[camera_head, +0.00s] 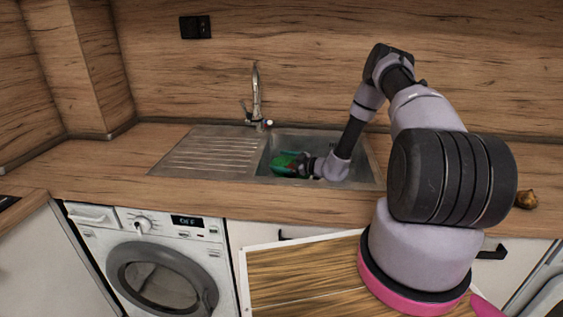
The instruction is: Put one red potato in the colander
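A green bowl-like thing (283,161), which looks like the colander, sits in the left part of the sink basin (345,174). My gripper (302,166) reaches down into the sink at its right side and overlaps it in the picture. Whether they touch cannot be told. The fingers are dark and too small to show whether they are open or shut. A small dark reddish patch shows by the fingertips; whether it is a red potato is unclear. No other red potato can be made out.
A brown, onion-like thing (525,199) lies on the counter at the right, partly behind my arm. A tap (257,95) stands behind the sink. The ribbed drainboard (207,152) is bare, and the wooden counter (110,172) left of it is clear.

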